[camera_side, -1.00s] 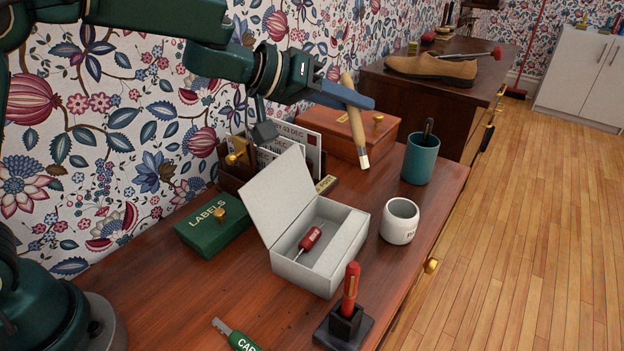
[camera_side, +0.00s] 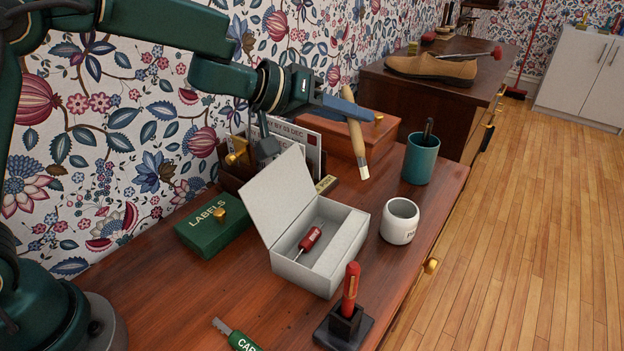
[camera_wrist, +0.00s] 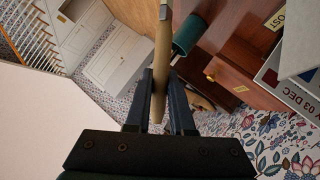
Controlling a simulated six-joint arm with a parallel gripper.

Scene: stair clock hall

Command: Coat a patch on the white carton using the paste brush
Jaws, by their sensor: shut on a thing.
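My gripper (camera_side: 350,110) is shut on the paste brush (camera_side: 358,145), a pale wooden handle with a light band and tip at its lower end. The brush hangs nearly upright, slightly tilted, in the air behind the carton and left of the teal cup. In the wrist view the brush (camera_wrist: 162,60) runs between the fingers (camera_wrist: 160,88). The white carton (camera_side: 334,255) stands on the desk with its lid raised and a red-handled tool (camera_side: 311,238) inside. A white pot (camera_side: 399,224) with a partly visible label starting with P stands right of the carton; its contents are unclear.
A teal cup (camera_side: 421,160), a reddish wooden box (camera_side: 347,136) and a letter rack (camera_side: 234,178) stand at the back. A green LABELS box (camera_side: 212,227) is left of the carton. A red pen stands in a black holder (camera_side: 343,328) in front; a green-handled tool (camera_side: 241,341) lies nearby.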

